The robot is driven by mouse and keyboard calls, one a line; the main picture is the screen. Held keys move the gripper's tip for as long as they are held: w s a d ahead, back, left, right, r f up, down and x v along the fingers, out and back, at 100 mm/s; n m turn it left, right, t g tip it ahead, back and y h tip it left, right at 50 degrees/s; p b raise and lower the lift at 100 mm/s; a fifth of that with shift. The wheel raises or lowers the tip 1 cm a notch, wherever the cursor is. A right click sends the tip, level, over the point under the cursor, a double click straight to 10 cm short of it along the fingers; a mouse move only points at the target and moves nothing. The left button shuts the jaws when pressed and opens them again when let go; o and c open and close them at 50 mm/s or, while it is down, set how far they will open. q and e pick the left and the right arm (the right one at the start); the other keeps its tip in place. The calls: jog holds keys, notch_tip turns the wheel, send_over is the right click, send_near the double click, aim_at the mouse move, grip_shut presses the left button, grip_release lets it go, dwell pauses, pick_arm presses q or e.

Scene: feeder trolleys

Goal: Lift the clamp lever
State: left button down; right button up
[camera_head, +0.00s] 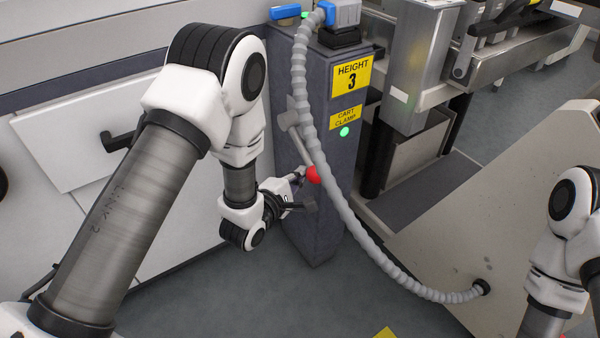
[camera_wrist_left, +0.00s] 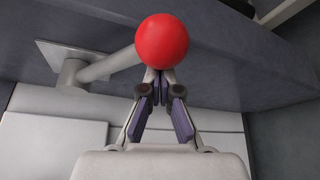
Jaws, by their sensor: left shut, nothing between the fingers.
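The clamp lever is a grey bar (camera_head: 299,145) on the side of the dark grey post, slanting down to a red ball knob (camera_head: 313,175). In the left wrist view the red knob (camera_wrist_left: 162,40) is large, with the bar (camera_wrist_left: 108,67) running left to a mounting plate (camera_wrist_left: 68,68). My left gripper (camera_head: 302,172) is at the knob in the head view. In the left wrist view its fingers (camera_wrist_left: 158,76) are shut and empty, their tips just below or behind the knob. Whether they touch it is unclear. My right gripper is out of view.
The post (camera_head: 335,210) carries a "HEIGHT 3" label (camera_head: 352,76), a "CART CLAMP" label (camera_head: 346,117) and a lit green light (camera_head: 344,131). A grey corrugated hose (camera_head: 340,197) hangs close to the knob. A white cabinet (camera_head: 180,215) stands left; a beige panel (camera_head: 480,220) stands right.

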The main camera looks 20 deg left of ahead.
pick_arm(q)
jog(key=d+r+n+g+p, duration=0.1)
jog(key=r+p, duration=0.1)
jog(key=p, duration=0.3)
jog(key=s+r+n+p, duration=0.1)
jog(key=r+p, duration=0.2)
jog(key=p, duration=0.2)
jog(key=s+d+r+n+g+h+p, duration=0.1)
jog(key=r+n+p, duration=0.1)
jog(key=p, duration=0.3)
jog(key=shift+d+r+g, duration=0.15)
jog(key=shift+d+g, duration=0.15)
jog(key=shift+d, duration=0.05)
notch_tip(320, 180, up, 9)
jog(key=p, duration=1.1)
send_over(310, 159)
jog(key=s, duration=0.3)
jog(key=shift+w+a, duration=0.25)
jog(key=shift+w+a+r+p, duration=0.1)
jog(key=shift+w+r+p, duration=0.1)
jog(key=shift+w+p, duration=0.1)
jog(key=shift+r, duration=0.15)
jog(key=shift+a, duration=0.1)
notch_tip(310, 159, down, 6)
jog(key=s+b, duration=0.1)
jog(key=b, duration=0.3)
jog(key=s+a+r+p, duration=0.2)
jog(key=s+a+r, duration=0.3)
jog(key=s, duration=0.2)
jog(key=shift+a, duration=0.4)
